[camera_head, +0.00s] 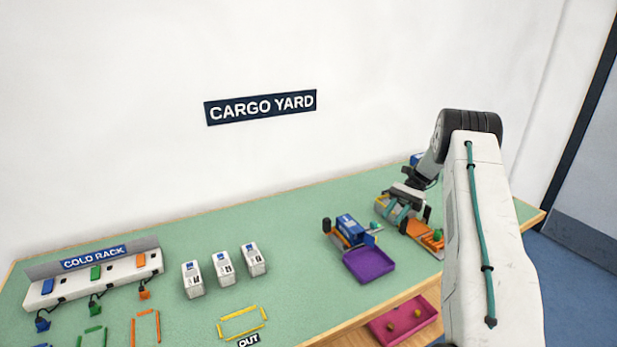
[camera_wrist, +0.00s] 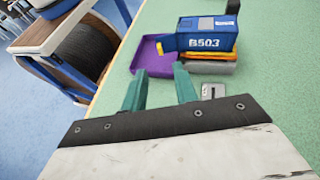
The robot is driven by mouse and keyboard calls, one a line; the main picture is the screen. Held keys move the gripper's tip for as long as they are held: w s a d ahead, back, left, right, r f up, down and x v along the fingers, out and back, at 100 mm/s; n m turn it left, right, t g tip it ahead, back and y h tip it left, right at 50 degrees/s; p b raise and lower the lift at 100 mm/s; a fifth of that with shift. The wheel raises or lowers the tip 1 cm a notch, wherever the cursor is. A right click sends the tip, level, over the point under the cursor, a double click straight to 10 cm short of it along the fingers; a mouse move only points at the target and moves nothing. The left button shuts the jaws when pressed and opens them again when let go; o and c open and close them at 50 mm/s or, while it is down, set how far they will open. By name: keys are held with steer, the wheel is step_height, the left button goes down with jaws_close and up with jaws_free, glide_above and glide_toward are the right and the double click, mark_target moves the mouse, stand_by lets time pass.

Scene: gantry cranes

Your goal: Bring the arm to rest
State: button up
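My arm reaches in from the right in the head view, over the right part of the green table (camera_head: 290,225). My gripper (camera_head: 397,208) is low over the table's right side, beside an orange and yellow piece of equipment. In the wrist view my gripper (camera_wrist: 160,80) has its two teal fingers apart, with nothing visible between them. Whether the fingers touch anything cannot be told.
A purple tray (camera_head: 370,264) lies in front of the blue unit. Several white boxes (camera_head: 223,268) stand mid-table, and the cold rack (camera_head: 95,278) is at the left. A magenta tray (camera_head: 405,322) sits on a lower shelf. The back middle of the table is clear.

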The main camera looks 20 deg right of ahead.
steer(key=s+a+r+n+h, duration=0.3)
steer(key=s+a+r+h, duration=0.1)
steer(key=a+r, duration=0.65)
steer(key=s+a+r+n+h, duration=0.3)
steer(key=a+r, duration=0.6)
steer(key=r, duration=0.3)
steer(key=s+a+r+n+t+h, duration=0.3)
steer(key=s+a+r+n+h, duration=0.15)
steer(key=s+a, duration=0.65)
steer(key=s+f+n+t+h, duration=0.1)
steer(key=s+f+n+t, duration=0.2)
steer(key=s, duration=1)
steer(key=shift+s+a+f, duration=0.25)
steer(key=shift+s+a, duration=0.05)
steer(key=shift+a, duration=0.15)
steer(key=shift+d+n, duration=0.15)
steer(key=shift+n, duration=0.1)
